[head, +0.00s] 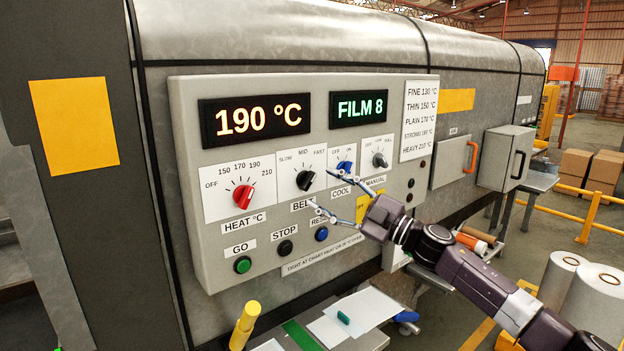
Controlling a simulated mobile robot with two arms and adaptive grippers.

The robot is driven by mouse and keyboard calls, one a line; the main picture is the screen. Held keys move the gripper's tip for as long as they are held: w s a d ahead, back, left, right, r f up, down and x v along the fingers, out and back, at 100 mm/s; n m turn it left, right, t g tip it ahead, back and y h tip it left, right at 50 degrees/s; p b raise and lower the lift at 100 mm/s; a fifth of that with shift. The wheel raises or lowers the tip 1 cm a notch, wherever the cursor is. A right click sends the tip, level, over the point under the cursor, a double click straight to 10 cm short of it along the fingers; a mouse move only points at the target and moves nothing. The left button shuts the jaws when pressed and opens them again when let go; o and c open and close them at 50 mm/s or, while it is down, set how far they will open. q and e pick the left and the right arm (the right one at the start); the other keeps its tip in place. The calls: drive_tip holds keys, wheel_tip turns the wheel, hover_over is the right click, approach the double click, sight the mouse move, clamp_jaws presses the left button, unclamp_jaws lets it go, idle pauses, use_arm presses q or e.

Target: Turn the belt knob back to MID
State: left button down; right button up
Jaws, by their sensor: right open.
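The belt knob (305,180) is the black knob on the white SLOW, MID, FAST plate on the grey control panel (212,268). Its pointer seems to lean up and right, toward FAST, but it is small. My right gripper (320,188) comes in from the lower right with its two fingers spread open and empty. Its fingertips are just right of and below the belt knob, one near the blue COOL knob (345,166), the other over the BELT label. I cannot tell whether they touch the panel. My left gripper is not in view.
The red heat knob (243,196) is to the left, the black MANUAL plate knob (379,159) to the right. Green GO (243,265), black STOP (285,247) and blue reset (321,233) buttons sit below. Displays read 190 °C and FILM 8. Papers (365,308) lie on a low surface underneath.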

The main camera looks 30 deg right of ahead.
sight(310, 182)
drive_tip(key=p+x, duration=0.1)
drive_tip(key=x, duration=0.2)
drive_tip(key=shift+w+r+p, duration=0.15)
drive_tip(key=shift+r+p, duration=0.1)
drive_tip(key=shift+p, duration=0.1)
drive_tip(key=shift+w+a, duration=0.25)
drive_tip(key=shift+w, duration=0.25)
drive_tip(key=c, duration=1.2)
drive_tip(key=shift+o, duration=0.2)
